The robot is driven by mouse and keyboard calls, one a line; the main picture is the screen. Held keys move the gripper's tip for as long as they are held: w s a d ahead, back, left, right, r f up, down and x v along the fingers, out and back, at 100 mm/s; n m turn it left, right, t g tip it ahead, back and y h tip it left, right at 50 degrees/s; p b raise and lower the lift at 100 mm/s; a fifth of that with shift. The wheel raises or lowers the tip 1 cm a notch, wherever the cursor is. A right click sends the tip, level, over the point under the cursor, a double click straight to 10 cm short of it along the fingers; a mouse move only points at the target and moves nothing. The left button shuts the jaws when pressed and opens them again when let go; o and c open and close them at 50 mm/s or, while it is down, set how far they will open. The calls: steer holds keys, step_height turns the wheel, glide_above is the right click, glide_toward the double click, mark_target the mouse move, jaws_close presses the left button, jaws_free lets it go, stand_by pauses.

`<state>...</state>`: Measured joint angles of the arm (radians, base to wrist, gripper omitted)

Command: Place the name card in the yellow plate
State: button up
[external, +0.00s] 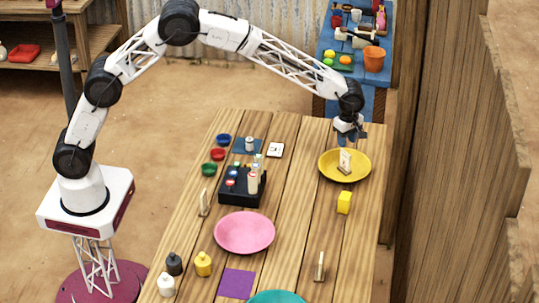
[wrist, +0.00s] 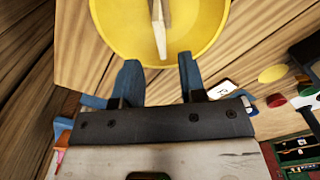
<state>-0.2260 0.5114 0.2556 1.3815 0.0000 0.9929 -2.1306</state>
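The yellow plate (external: 327,173) is at the far right of the table; it fills the top of the wrist view (wrist: 105,40). A name card (external: 345,158) with a wooden base stands upright in the plate; in the wrist view it shows nearly edge-on (wrist: 160,35). My gripper (external: 350,140) is above the plate, near its far side, fingers pointing down. In the wrist view its two blue fingers (wrist: 158,66) are spread with nothing between them, apart from the card.
Similar upright cards stand at the left edge (external: 204,203) and near the front (external: 319,267). A yellow block (external: 344,203) sits in front of the plate. A pink plate (external: 244,232) and a black box (external: 228,190) with bottles occupy the middle. A flat white card (external: 275,150) lies left of the yellow plate.

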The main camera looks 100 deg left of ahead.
steer(key=shift+r, duration=0.1)
stand_by(0.5)
steer(key=s+d+r+m, duration=0.45)
steer(key=s+r, duration=0.25)
steer(key=s, duration=0.3)
steer(key=s+d+r+m+t, duration=0.1)
steer(key=s+d+r+m, duration=0.35)
steer(key=s+r, duration=0.35)
steer(key=s+d+r+m, duration=0.4)
steer(key=s+d+r, duration=0.15)
steer(key=s, duration=0.55)
steer(key=s+d+m, duration=0.2)
steer(key=s+m, duration=0.2)
steer(key=s, duration=0.8)
steer(key=s+d+f+m+t, duration=0.1)
steer(key=s+d+m, duration=0.2)
steer(key=s, duration=1)
steer(key=s+d+f+m, duration=0.1)
steer(key=s+d+m, duration=0.2)
steer(key=s+m, duration=0.4)
steer(key=s, duration=0.5)
steer(key=shift+s+t, duration=0.25)
steer(key=shift+t, duration=0.05)
